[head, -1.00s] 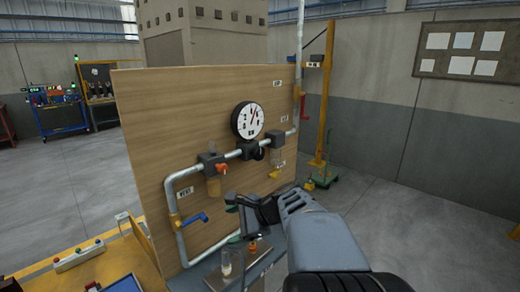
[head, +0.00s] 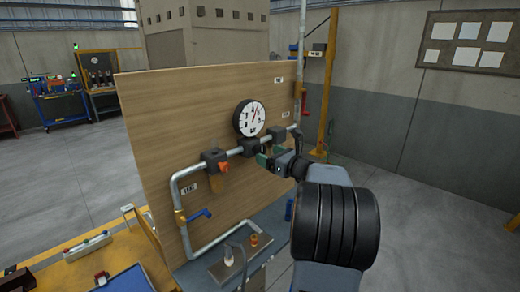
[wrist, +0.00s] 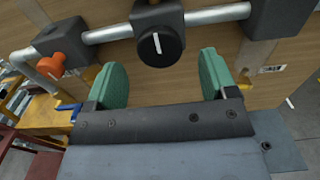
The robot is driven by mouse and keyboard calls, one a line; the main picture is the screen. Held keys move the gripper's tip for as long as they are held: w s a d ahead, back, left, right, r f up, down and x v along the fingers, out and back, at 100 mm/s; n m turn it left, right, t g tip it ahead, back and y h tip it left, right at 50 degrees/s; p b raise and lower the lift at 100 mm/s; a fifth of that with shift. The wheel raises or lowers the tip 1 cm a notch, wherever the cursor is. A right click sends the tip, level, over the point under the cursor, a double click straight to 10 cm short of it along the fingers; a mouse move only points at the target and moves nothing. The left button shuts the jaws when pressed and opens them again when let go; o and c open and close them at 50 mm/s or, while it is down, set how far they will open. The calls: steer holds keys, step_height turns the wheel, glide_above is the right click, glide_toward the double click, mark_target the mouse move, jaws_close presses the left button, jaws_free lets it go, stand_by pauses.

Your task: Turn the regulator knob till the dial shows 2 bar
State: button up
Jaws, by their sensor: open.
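The round white dial (head: 249,119) hangs on the wooden board above the pipe. Its needle leans up and to the right, but the numbers are too small to read. The black regulator knob (wrist: 160,46) shows in the wrist view with a near-upright white mark, below its black body on the pipe. My gripper (wrist: 161,76) is open and empty, with green pads left and right, lower in the picture than the knob. The knob lines up with the gap, and no pad visibly touches it.
An orange valve handle (head: 224,167) sits on the pipe left of the regulator. A blue lever (head: 200,214) is lower left and a red lever (head: 305,103) upper right. The wooden board (head: 165,125) stands close behind the pipe. A grey shelf (head: 222,270) lies below.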

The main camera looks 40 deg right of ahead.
mark_target(262, 152)
steer(key=shift+w+a+p, duration=0.2)
steer(key=shift+w+p, duration=0.05)
steer(key=shift+w, duration=0.9)
steer(key=shift+w+a+p, duration=0.2)
steer(key=shift+w, duration=0.95)
steer(key=c, duration=0.9)
steer(key=shift+f+b, duration=0.1)
steer(key=shift+b, duration=0.25)
